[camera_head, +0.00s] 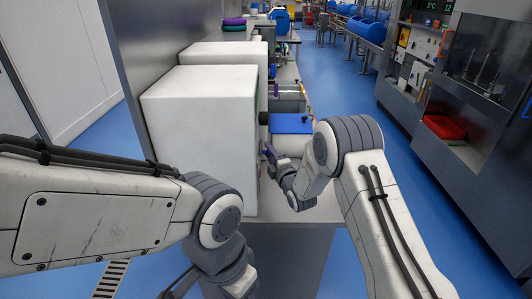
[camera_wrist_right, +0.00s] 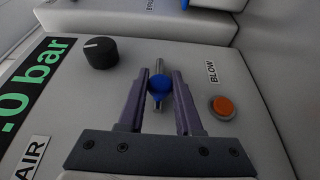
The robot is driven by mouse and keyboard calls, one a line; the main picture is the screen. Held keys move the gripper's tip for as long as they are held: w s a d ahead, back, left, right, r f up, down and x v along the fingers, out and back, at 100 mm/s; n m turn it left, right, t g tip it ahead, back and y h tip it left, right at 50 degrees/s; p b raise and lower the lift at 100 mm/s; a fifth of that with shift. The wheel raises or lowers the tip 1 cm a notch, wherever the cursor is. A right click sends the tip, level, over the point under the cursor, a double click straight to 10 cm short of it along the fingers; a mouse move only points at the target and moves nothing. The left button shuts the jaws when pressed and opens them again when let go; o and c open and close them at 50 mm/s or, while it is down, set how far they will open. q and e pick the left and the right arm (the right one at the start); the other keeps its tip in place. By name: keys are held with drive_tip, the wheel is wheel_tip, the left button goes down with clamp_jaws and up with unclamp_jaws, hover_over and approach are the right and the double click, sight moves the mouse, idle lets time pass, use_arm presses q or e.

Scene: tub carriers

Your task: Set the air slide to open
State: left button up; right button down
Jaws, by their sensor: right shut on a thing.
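In the right wrist view, a small blue knob (camera_wrist_right: 157,86) stands on a narrow metal slot in a light panel marked AIR (camera_wrist_right: 31,158). My right gripper (camera_wrist_right: 160,88) has its two purple fingers on either side of this knob and is shut on it. In the head view my right gripper (camera_head: 268,153) is at the right side of the near white box, and the knob cannot be made out there. My left gripper (camera_head: 176,284) shows only in part at the bottom edge; its fingertips are cut off.
Beside the knob are a black dial (camera_wrist_right: 100,52), a green bar readout (camera_wrist_right: 38,77) and an orange button (camera_wrist_right: 223,107) marked BLOW. In the head view, white boxes (camera_head: 200,110) line the bench, with a blue-topped item (camera_head: 292,123) beyond my right gripper. The blue floor aisle is open.

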drive_tip(key=shift+w+f+b, duration=0.15)
drive_tip(key=shift+w+b, duration=0.05)
drive_tip(key=shift+b, duration=0.25)
drive_tip(key=w+b, duration=0.2)
drive_tip(key=w, duration=0.1)
drive_tip(key=w+b, duration=0.2)
drive_tip(key=shift+r, duration=0.25)
drive_tip(key=c, duration=0.9)
unclamp_jaws()
drive_tip(key=shift+c, duration=0.2)
drive_tip(key=o, duration=0.3)
drive_tip(key=shift+a+f, duration=0.1)
drive_tip(key=shift+o, duration=0.2)
drive_tip(key=shift+s, duration=0.1)
